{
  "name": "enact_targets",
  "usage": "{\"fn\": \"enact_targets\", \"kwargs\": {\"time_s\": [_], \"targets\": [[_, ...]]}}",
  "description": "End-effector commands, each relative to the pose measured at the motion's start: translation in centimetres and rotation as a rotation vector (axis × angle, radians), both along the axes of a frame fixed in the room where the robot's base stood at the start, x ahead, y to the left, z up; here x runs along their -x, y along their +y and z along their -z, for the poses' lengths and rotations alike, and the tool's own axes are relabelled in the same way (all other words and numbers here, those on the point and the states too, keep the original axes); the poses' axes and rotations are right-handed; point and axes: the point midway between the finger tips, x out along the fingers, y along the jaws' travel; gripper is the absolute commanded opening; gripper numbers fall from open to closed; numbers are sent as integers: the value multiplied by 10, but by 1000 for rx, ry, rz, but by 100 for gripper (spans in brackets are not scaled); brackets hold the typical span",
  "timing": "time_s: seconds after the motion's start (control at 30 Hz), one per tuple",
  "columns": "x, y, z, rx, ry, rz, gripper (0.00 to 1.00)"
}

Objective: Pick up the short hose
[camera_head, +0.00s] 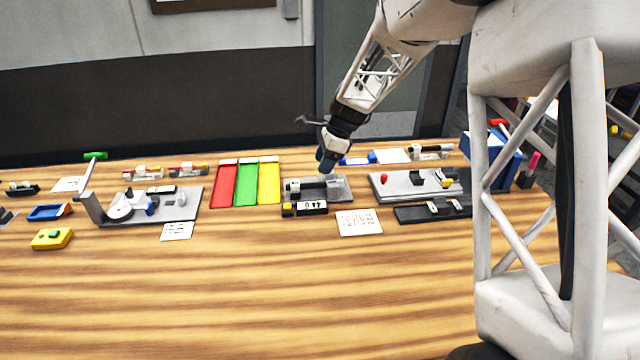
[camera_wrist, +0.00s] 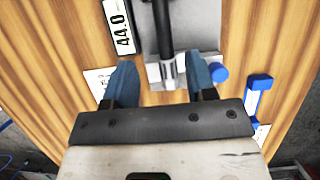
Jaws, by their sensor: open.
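A black tube, which looks like the short hose (camera_wrist: 162,30), lies along a grey fixture plate (camera_wrist: 200,28) and runs into a light grey block at its near end. In the head view the dark tube (camera_head: 318,184) lies on the same plate (camera_head: 342,193), partly behind a display. My gripper (camera_head: 325,166) is above this fixture, pointing down. In the wrist view my gripper (camera_wrist: 161,78) has its two blue fingers apart, one on each side of the tube's line. Nothing is between the fingertips except the block and tube end seen below.
A display reading 44.0 (camera_wrist: 122,27) stands beside the plate. Red (camera_head: 224,186), green (camera_head: 246,184) and yellow (camera_head: 269,183) trays lie to the left. A grey plate with small parts (camera_head: 400,190) lies to the right. The table's front is clear.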

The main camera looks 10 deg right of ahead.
Motion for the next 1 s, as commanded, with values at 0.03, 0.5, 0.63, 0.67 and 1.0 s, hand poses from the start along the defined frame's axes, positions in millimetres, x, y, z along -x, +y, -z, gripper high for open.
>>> {"fn": "enact_targets", "kwargs": {"time_s": [0.03,0.5,0.63,0.67,1.0], "targets": [[-3,0,3,-2,6,8,51],[-4,2,7,-4,8,15,51],[-4,6,16,-3,9,14,51],[-4,7,18,-3,9,14,51],[-4,11,28,-3,8,14,51]]}}
